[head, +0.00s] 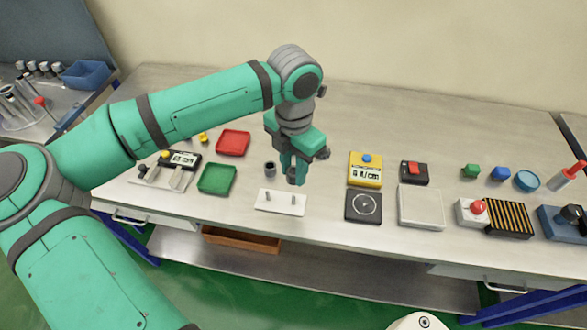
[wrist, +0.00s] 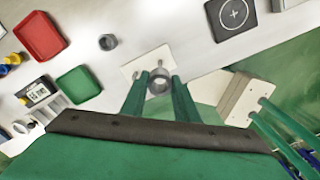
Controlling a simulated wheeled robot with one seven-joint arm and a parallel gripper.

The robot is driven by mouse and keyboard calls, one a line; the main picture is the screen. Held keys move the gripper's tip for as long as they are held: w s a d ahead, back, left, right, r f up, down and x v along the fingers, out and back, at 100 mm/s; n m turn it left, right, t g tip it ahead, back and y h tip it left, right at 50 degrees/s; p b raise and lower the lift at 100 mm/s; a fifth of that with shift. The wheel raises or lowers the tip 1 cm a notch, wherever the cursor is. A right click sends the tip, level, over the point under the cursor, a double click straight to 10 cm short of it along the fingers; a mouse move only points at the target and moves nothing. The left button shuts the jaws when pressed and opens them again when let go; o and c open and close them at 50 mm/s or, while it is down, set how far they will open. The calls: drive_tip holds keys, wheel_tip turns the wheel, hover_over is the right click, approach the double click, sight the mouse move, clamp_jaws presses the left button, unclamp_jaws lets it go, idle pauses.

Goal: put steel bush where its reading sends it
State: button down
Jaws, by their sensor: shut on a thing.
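My gripper (head: 297,180) points down above the right end of a white plate with two upright pegs (head: 261,205). In the wrist view its two green fingers (wrist: 160,92) are shut on a light grey ring, the steel bush (wrist: 158,88). The bush looks held above or at the plate (wrist: 146,60); I cannot tell whether it touches a peg. In the head view the fingers hide it. A second, darker grey ring (head: 270,168) stands on the table just behind the plate, also seen in the wrist view (wrist: 108,42). The display on the yellow instrument (head: 366,176) is too small to read.
Left are a green tray (head: 217,179), a red tray (head: 233,142) and a black display device (head: 180,159). Right are a black circle-marked pad (head: 363,206), a pale square plate (head: 421,207), a red-switch box (head: 414,172) and a striped block (head: 508,218). The table's back is clear.

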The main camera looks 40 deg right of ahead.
hover_over(293, 196)
drive_tip(key=shift+w+f, duration=0.1)
drive_tip(key=shift+f, duration=2)
drive_tip(key=shift+s+d+f, duration=0.1)
drive_tip(key=shift+f, duration=0.4)
drive_tip(key=shift+s+d+f, duration=0.1)
drive_tip(key=shift+f, duration=0.5)
drive_tip(key=shift+w+a, duration=0.1)
drive_tip(key=shift+f, duration=2.3)
idle(0.7)
drive_tip(key=c, duration=0.9)
unclamp_jaws()
